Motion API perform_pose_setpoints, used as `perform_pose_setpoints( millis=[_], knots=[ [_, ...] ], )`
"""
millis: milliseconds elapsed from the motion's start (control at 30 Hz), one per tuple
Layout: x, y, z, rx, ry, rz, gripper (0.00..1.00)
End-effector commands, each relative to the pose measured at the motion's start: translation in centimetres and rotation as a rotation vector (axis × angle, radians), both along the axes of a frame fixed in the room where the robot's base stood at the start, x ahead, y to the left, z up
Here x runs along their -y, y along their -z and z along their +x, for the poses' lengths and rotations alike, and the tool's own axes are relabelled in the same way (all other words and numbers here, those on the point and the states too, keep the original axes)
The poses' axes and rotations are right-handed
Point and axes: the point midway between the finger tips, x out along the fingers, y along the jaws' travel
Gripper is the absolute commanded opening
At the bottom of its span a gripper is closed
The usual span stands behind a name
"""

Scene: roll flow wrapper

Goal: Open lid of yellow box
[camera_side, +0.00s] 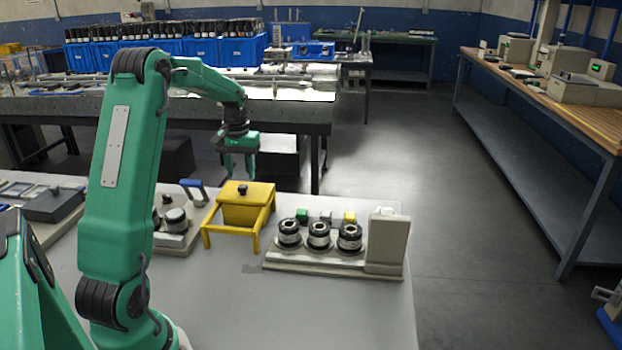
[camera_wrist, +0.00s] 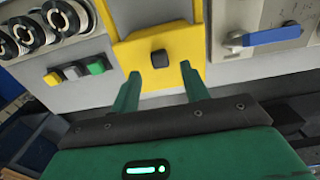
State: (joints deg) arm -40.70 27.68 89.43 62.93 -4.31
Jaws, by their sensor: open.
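The yellow box (camera_side: 239,215) stands on legs near the far edge of the grey table. Its yellow lid (camera_side: 258,190) lies flat on top, with a small black knob (camera_side: 242,189) on it. In the wrist view the lid (camera_wrist: 180,50) and the dark knob (camera_wrist: 159,57) show just beyond the fingertips. My green gripper (camera_side: 240,177) points down above the box in the side view. In the wrist view my gripper (camera_wrist: 160,70) is open, its two fingers on either side of the knob's line, with nothing between them. I cannot tell the exact height gap to the knob.
Right of the box is a base with three black rolls (camera_side: 319,235), several coloured buttons (camera_side: 302,215) and a beige upright block (camera_side: 388,242). Left of it is a unit with a blue-handled lever (camera_side: 194,190). The table front is clear.

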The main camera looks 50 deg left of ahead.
Motion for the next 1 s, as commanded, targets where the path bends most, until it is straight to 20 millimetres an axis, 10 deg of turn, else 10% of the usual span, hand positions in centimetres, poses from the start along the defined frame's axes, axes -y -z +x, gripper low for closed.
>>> perform_pose_setpoints(
  millis=[700,1000],
  knots=[
    [0.0,3.9,0.0,0.001,0.0,0.001,0.45],
    [0.0,3.9,0.0,0.001,0.0,0.001,0.0]
  ],
)
